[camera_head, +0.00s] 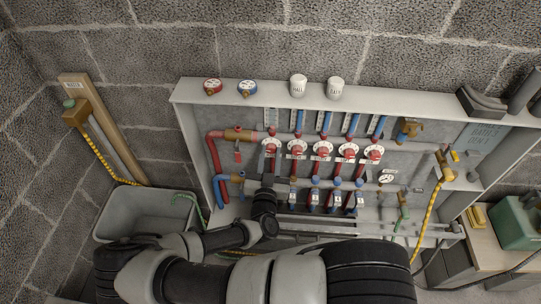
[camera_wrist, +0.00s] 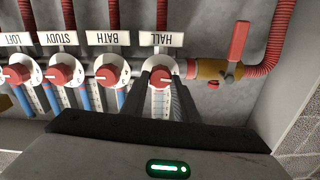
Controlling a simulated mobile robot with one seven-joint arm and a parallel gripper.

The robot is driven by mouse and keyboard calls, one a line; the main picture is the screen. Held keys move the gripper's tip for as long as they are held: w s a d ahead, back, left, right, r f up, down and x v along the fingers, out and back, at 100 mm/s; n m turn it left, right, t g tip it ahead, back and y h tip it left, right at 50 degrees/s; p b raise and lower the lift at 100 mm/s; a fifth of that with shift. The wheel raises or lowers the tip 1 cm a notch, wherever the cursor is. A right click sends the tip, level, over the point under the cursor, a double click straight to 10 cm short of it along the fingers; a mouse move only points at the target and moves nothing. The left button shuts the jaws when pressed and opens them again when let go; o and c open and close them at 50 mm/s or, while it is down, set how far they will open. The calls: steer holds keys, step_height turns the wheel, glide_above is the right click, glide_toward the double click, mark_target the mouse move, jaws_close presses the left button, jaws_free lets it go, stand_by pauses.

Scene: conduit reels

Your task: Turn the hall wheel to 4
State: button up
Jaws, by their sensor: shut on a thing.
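The hall wheel (camera_wrist: 160,75) is a red knob on a white dial, under a plate marked HALL, in the wrist view, which shows the manifold upside down. My gripper (camera_wrist: 163,83) has its two dark fingers on either side of this knob and is shut on it. The dial's numbers are too small and covered to read. In the head view the hall wheel (camera_head: 270,147) is the leftmost of the row, and my gripper (camera_head: 268,176) reaches up to it from below.
The bath wheel (camera_wrist: 109,74), study wheel (camera_wrist: 60,74) and loft wheel (camera_wrist: 17,75) sit close beside it. A red-handled valve (camera_wrist: 236,50) stands on the other side. A grey tub (camera_head: 112,222) is at the left; white pots (camera_head: 299,86) stand on the cabinet top.

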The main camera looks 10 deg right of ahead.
steer(key=shift+n, duration=0.6)
steer(key=o, duration=1.1)
steer(key=shift+c, duration=0.2)
steer(key=shift+s, duration=0.1)
